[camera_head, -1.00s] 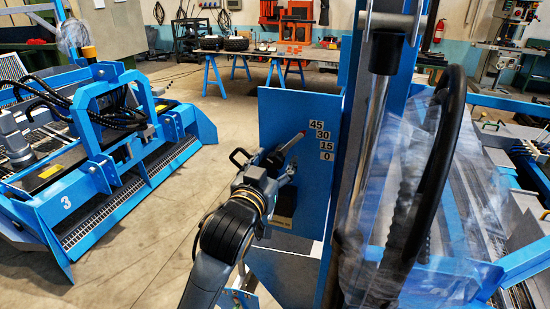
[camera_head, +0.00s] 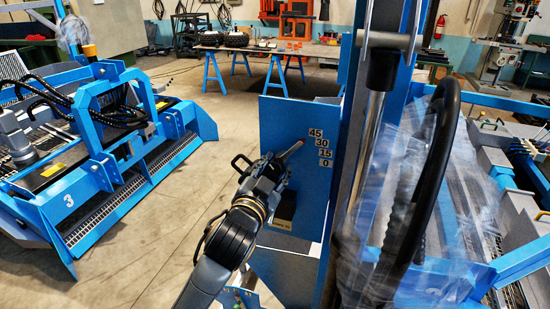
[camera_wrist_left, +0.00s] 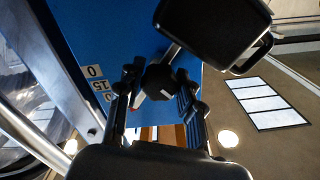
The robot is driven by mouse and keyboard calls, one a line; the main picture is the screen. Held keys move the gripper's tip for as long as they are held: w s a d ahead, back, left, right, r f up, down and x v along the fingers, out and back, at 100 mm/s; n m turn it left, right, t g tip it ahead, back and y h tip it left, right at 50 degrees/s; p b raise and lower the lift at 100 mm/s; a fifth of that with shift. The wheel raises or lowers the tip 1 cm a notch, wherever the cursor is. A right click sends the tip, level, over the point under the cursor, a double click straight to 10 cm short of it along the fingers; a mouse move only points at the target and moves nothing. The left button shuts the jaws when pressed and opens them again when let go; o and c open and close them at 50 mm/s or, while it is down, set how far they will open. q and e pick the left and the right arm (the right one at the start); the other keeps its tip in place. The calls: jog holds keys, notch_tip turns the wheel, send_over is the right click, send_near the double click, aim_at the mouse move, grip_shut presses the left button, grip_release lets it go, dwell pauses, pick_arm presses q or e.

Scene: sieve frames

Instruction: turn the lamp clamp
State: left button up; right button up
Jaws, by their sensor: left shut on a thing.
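The lamp clamp is a dark knob (camera_wrist_left: 158,80) between the fingers of my left gripper (camera_wrist_left: 157,88) in the left wrist view. My left gripper (camera_head: 274,172) is shut on it beside the blue panel in the head view and hides most of it. A red-tipped pointer (camera_head: 292,151) sticks out up and right from the gripper, towards the angle labels (camera_head: 323,148) reading 45, 30, 15 and 0. A black box with a loop handle, possibly the lamp, (camera_wrist_left: 212,32) is close above the gripper in the wrist view. My right gripper is out of view.
A blue upright post with a black curved hose (camera_head: 428,180) and clear plastic wrap stands close on the right. A blue machine marked 3 (camera_head: 68,201) is on the left. Open floor (camera_head: 190,210) lies between them. Workbenches stand at the back.

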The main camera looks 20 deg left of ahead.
pick_arm(q)
jog(key=shift+m, duration=0.6)
jog(key=o, duration=1.2)
jog(key=shift+s+a, duration=0.15)
jog(key=shift+s, duration=3.55)
